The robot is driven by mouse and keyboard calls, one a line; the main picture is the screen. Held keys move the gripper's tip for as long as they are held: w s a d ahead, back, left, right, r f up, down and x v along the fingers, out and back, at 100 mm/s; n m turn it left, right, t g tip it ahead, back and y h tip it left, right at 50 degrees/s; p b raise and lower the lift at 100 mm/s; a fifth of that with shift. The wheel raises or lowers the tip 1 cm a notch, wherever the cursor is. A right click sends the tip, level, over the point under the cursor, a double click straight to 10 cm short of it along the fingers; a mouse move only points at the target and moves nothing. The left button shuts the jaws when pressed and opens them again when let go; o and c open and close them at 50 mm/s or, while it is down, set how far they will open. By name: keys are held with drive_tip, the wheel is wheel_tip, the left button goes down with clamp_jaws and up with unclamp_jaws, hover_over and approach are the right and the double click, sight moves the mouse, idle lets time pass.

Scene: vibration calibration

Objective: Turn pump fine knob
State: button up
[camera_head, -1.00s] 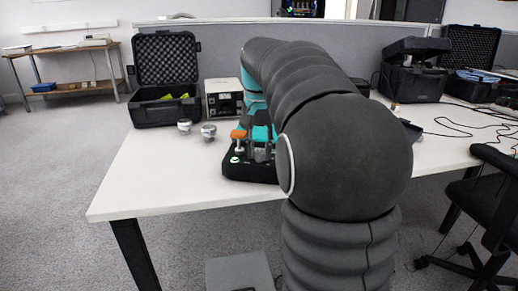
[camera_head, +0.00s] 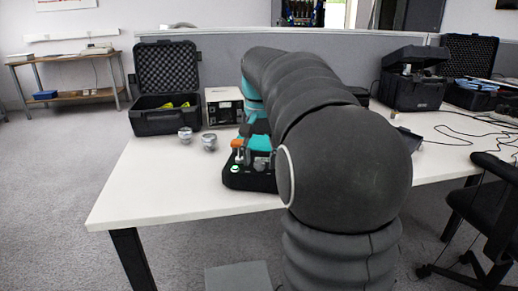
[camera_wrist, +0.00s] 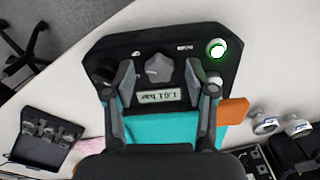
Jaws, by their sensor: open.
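The black pump panel (camera_wrist: 228,31) fills the middle of the wrist view. A grey lobed knob (camera_wrist: 158,68) stands on it above a display (camera_wrist: 159,96) that seems to read 1.01 bar, upside down. A green-lit button (camera_wrist: 216,49) is to the right. A darker knob (camera_wrist: 105,70) at the left is partly hidden by a finger. The labels are too small to tell which knob is the fine one. My gripper (camera_wrist: 158,77) is open, with one finger on each side of the grey knob. Contact is not visible. In the head view the pump (camera_head: 236,180) is partly hidden by my arm.
Two silver round parts (camera_head: 209,142) stand left of the pump on the white table (camera_head: 150,190). Behind them are an open black case (camera_head: 153,122) and a beige box (camera_head: 224,107). The table's front left is clear. A dark tray (camera_wrist: 45,137) shows in the wrist view.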

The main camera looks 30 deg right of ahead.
sight(258, 164)
wheel_tip(258, 164, up, 12)
idle(0.5)
drive_tip(key=shift+a+f, duration=0.1)
idle(0.4)
drive_tip(key=s+a+f+n+t, duration=0.2)
drive_tip(key=s+a+f+n, duration=0.2)
drive_tip(key=s+a+f, duration=0.3)
drive_tip(key=s+a+f+n+t, duration=0.3)
drive_tip(key=s+a+f, duration=0.4)
drive_tip(key=s+f, duration=0.7)
drive_tip(key=shift+s+a+f+n+t, duration=0.2)
drive_tip(key=shift+a+f+n+t, duration=0.15)
drive_tip(key=shift+f+n, duration=0.35)
drive_tip(key=shift+r, duration=0.1)
